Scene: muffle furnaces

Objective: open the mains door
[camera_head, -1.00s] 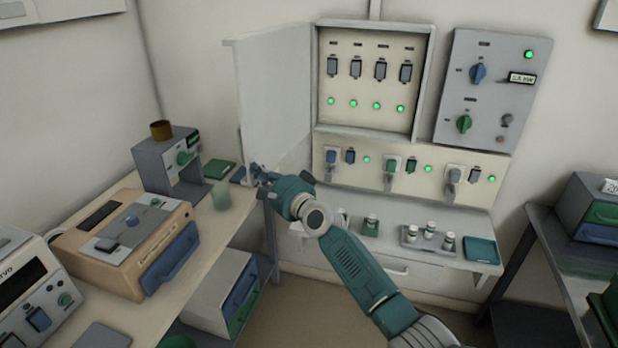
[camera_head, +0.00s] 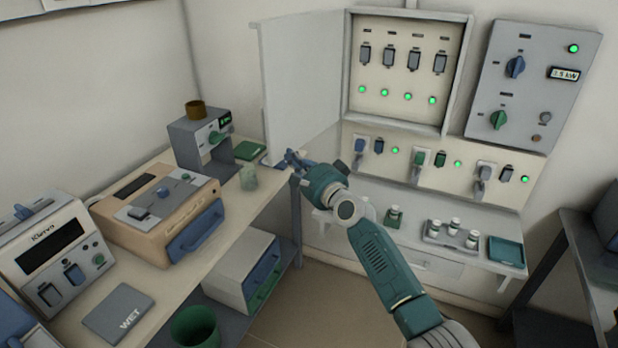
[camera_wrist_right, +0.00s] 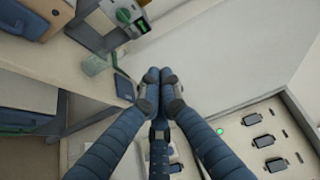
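The mains door (camera_head: 303,80) is a pale grey panel hinged at the left side of the wall box (camera_head: 402,72). It stands swung wide open to the left, baring several dark switches and lit green lamps. It also shows in the right wrist view (camera_wrist_right: 225,50). My right gripper (camera_head: 291,158) is by the lower part of the door, near the bench corner. In the right wrist view the fingertips of my right gripper (camera_wrist_right: 159,76) are together with nothing seen between them. Whether they touch the door is unclear. My left gripper is not in view.
Below the box are a socket strip (camera_head: 440,170) and a shelf (camera_head: 455,262) with small jars. A grey control panel (camera_head: 533,85) is at right.

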